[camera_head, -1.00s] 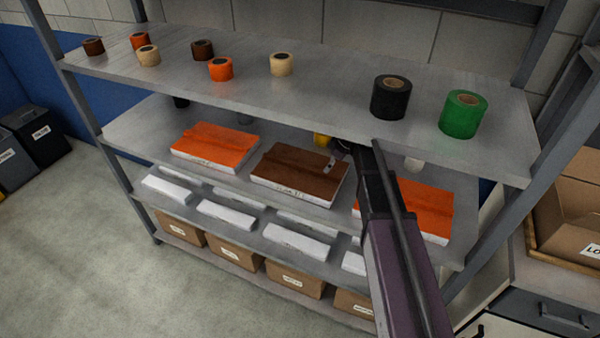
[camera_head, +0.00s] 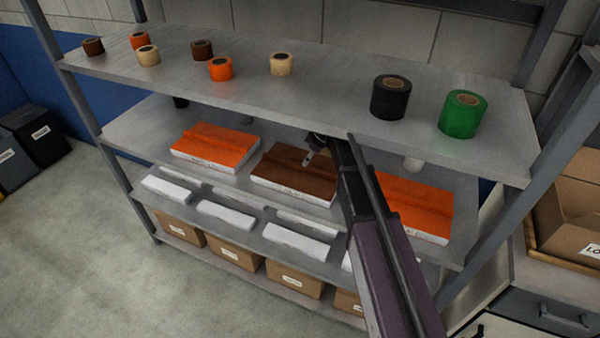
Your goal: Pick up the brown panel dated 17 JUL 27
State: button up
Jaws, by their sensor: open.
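The brown panel (camera_head: 285,176) lies flat on the second shelf, between two orange panels. Its white front edge carries small dark print that is too small to read. My gripper (camera_head: 310,158) is above the brown panel's back right part, under the upper shelf. One finger shows over the brown top. The gripper is open with nothing visible in it, and I cannot tell whether it touches the panel. My arm hides the panel's right end.
An orange panel (camera_head: 215,147) lies to the left and another orange panel (camera_head: 412,205) to the right. The upper shelf (camera_head: 330,97) is close above my gripper and holds several tape rolls. White blocks (camera_head: 295,242) and cardboard boxes (camera_head: 295,279) fill the lower shelves.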

aim_at(301, 165)
jog(key=shift+w+a, duration=0.2)
jog(key=shift+a, duration=0.25)
jog(key=shift+b+x, duration=2.35)
jog(key=shift+x, duration=0.2)
jog(key=shift+r, duration=0.1)
grip_shut()
